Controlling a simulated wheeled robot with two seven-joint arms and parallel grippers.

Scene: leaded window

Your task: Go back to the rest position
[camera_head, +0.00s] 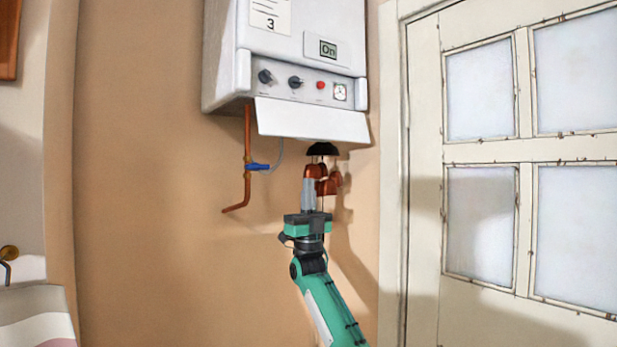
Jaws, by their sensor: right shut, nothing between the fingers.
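My right gripper (308,186) is at the middle of the head view, at the end of my green and black right arm. It points up, its grey fingers are shut, and nothing shows between them. It is below the white boiler (290,60) and in front of copper-coloured bell shapes (323,172) hanging under a black cap (322,149). I cannot tell whether the fingers touch the bells. My left gripper is not in view.
A copper pipe (247,185) with a blue valve handle (257,166) comes down from the boiler's left underside. A cream door with frosted panes (480,95) fills the right side. The wall (150,180) between is clear.

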